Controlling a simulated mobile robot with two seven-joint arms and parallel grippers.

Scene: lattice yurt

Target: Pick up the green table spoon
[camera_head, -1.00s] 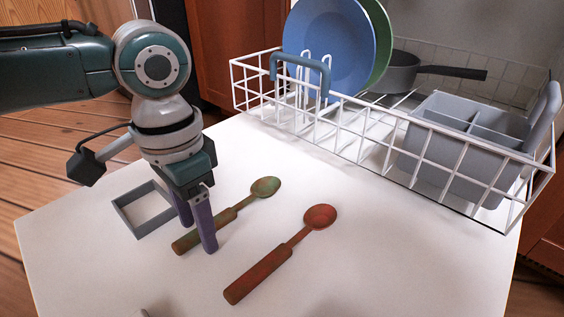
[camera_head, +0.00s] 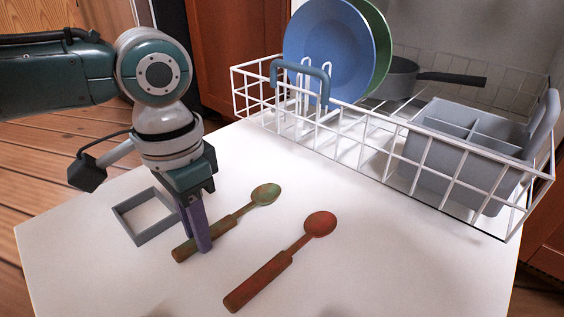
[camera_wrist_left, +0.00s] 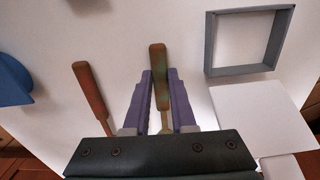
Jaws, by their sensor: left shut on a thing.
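The green table spoon (camera_head: 266,194) has a mottled green and brown handle and a green bowl pointing to the back right, and looks to lie on the white tabletop (camera_head: 90,260). In the left wrist view the handle (camera_wrist_left: 159,62) sticks out between the fingers (camera_wrist_left: 160,82). A red spoon (camera_head: 272,268) lies apart to the right, and also shows in the left wrist view (camera_wrist_left: 91,92). My right gripper is not in view.
A grey square frame (camera_head: 158,232) lies just left of the gripper. A white wire dish rack (camera_head: 364,153) stands behind, with a blue plate (camera_head: 325,50), a green plate (camera_head: 378,45), a dark pan (camera_head: 396,82) and a grey cutlery holder (camera_head: 440,150). The front right tabletop is clear.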

